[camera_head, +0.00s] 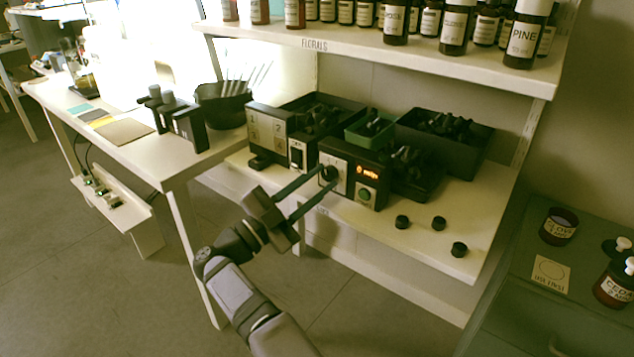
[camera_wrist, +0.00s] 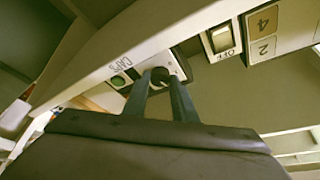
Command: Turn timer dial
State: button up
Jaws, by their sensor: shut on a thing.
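The green button (camera_wrist: 117,82) shows to the left there. The dial's marks are too small to read.
A white switch (camera_head: 297,155) and a numbered panel (camera_head: 267,131) stand left of the timer. Dark bins (camera_head: 474,149) of black caps sit behind. Several loose caps (camera_head: 438,223) lie on the shelf at right. Brown bottles (camera_head: 524,38) fill the upper shelf.

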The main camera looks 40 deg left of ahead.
jog(key=shift+f, duration=0.1)
jog(key=o, duration=1)
jog(key=shift+o, duration=0.2)
notch_tip(320, 180, up, 10)
jog(key=p, duration=0.5)
